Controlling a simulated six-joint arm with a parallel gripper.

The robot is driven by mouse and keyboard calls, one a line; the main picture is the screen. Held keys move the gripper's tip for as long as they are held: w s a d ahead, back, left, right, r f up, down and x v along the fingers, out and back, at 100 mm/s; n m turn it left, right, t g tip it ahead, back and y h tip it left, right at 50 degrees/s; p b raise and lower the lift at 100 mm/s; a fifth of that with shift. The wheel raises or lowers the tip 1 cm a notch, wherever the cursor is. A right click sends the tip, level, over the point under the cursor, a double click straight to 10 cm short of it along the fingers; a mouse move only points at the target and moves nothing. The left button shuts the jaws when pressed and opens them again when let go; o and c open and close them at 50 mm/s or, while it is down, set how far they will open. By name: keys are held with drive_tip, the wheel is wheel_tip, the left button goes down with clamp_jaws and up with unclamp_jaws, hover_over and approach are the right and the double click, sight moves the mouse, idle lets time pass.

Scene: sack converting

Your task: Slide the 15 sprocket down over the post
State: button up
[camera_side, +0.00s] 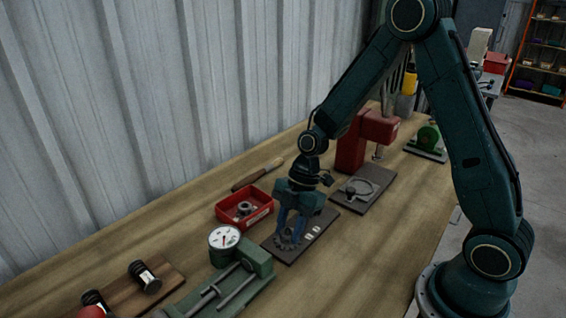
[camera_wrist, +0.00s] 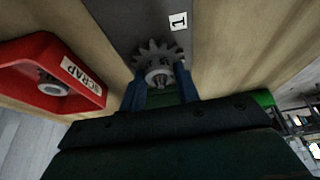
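The grey toothed sprocket (camera_wrist: 160,52) is between my gripper's two blue fingers in the wrist view. The fingers meet its rim on both sides, and my gripper (camera_wrist: 162,84) looks shut on it. In the side view the sprocket (camera_side: 286,243) lies flat, low over the near end of a dark plate (camera_side: 325,222), with my gripper (camera_side: 289,232) pointing down at it. A small pin-like tip shows at the hub's centre in the wrist view, perhaps the post. The post's lower part is hidden, and I cannot tell whether the sprocket touches the plate.
A red scrap bin (camera_side: 259,213) holding a metal part stands close on the left. A green fixture with a dial gauge (camera_side: 224,238) is in front. A red press (camera_side: 351,150) stands behind. White labels (camera_side: 309,237) are on the plate. A wooden-handled tool (camera_side: 258,174) lies near the wall.

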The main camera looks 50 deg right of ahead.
drive_tip(key=o, duration=0.5)
drive_tip(key=shift+o, duration=0.2)
drive_tip(key=v, duration=1.4)
drive_tip(key=s+r+m+t+h, duration=0.2)
drive_tip(key=s+r+m, duration=0.3)
drive_tip(key=s+m, duration=0.4)
drive_tip(key=s+r+m+t+h, duration=0.2)
drive_tip(key=s+r+m, duration=0.3)
drive_tip(key=s+m, duration=0.4)
drive_tip(key=shift+s+t, duration=0.6)
drive_tip(key=shift+t, duration=0.2)
